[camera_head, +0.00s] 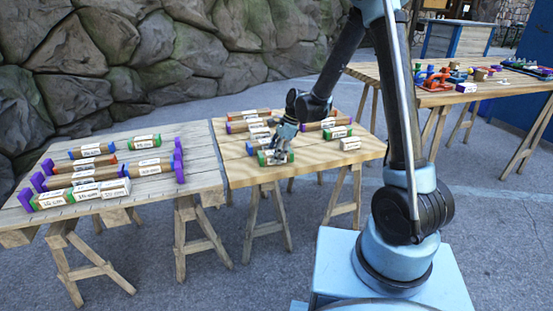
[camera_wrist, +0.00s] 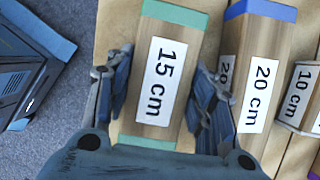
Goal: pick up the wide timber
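A timber with green ends, labelled 15 cm (camera_wrist: 160,85), lies between my gripper's fingers in the wrist view; which timber is the wide one I cannot tell for sure. My gripper (camera_wrist: 158,92) is open, with one finger along each long side and narrow gaps. Whether either finger touches the wood is unclear. In the head view my gripper (camera_head: 279,148) is low at the front of the middle table, over this green-ended timber (camera_head: 266,159), which it partly hides.
A timber with a blue end, labelled 20 cm (camera_wrist: 256,85), lies close to the right finger, with a 10 cm piece (camera_wrist: 303,95) beyond. The left table (camera_head: 205,165) holds several labelled timbers. A third table (camera_head: 430,97) with coloured items stands at the right.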

